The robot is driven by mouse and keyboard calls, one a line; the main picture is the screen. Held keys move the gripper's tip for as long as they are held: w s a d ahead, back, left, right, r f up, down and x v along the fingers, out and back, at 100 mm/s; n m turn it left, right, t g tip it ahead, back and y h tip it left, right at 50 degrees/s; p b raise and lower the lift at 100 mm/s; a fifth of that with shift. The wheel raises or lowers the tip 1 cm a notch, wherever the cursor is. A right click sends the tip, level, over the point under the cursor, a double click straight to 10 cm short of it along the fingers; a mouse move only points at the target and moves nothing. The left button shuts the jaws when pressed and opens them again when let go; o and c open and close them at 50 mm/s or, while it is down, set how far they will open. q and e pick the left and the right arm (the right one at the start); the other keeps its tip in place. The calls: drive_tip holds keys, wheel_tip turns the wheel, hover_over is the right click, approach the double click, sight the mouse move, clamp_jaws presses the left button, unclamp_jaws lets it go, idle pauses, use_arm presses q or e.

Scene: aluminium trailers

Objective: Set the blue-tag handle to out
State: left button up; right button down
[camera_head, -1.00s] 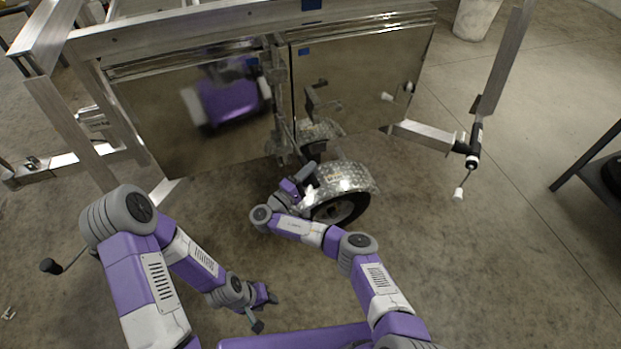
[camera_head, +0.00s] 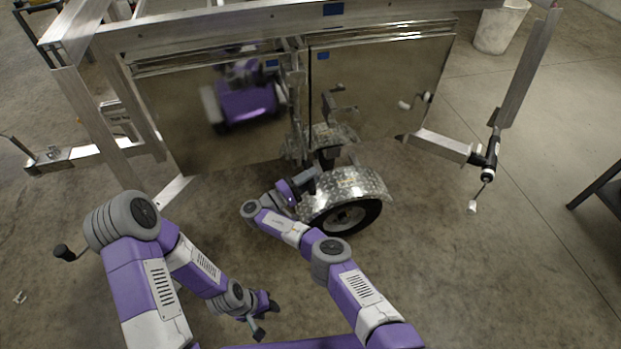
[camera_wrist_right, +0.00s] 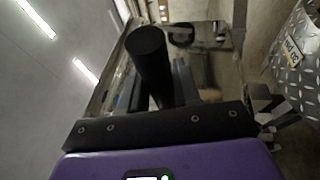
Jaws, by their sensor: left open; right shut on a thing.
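A black round-ended handle (camera_wrist_right: 148,50) stands up between the jaws in the right wrist view. My right gripper (camera_head: 308,180) is shut on it, beside the wheel fender and below the panels. I cannot make out the handle behind the gripper in the head view, nor read its in or out position. Small blue tags show on the trailer: one on the top rail (camera_head: 333,9), one on the left panel (camera_head: 271,64) and one on the right panel (camera_head: 323,54). My left gripper (camera_head: 266,318) is open and empty, low over the floor, away from the trailer.
The diamond-plate fender (camera_head: 345,190) and tyre (camera_head: 352,216) are right beside my right gripper. A shiny left panel (camera_head: 180,130) reflects me. A jack with a crank (camera_head: 490,160) stands at the right. The floor (camera_head: 440,270) at the lower right is clear.

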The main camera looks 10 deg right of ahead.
drive_tip(key=shift+w+d+r, duration=0.1)
drive_tip(key=shift+r, duration=0.1)
drive_tip(key=c, duration=1.2)
unclamp_jaws()
drive_tip(key=shift+o, duration=0.2)
drive_tip(key=shift+f, duration=0.1)
drive_tip(key=shift+a+f+b, duration=0.15)
drive_tip(key=shift+a+b, duration=0.15)
drive_tip(key=shift+a, duration=0.05)
use_arm(q)
drive_tip(key=f+b, duration=0.1)
drive_tip(key=s+f+b, duration=0.1)
drive_tip(key=f, duration=0.1)
drive_tip(key=s+f+b, duration=0.1)
drive_tip(key=shift+s+a+f+b, duration=0.1)
drive_tip(key=shift+a+f+b, duration=0.05)
drive_tip(key=shift+a+b, duration=0.2)
use_arm(e)
drive_tip(key=v, duration=0.7)
use_arm(q)
drive_tip(key=shift+d, duration=0.1)
use_arm(e)
drive_tip(key=shift+d, duration=0.1)
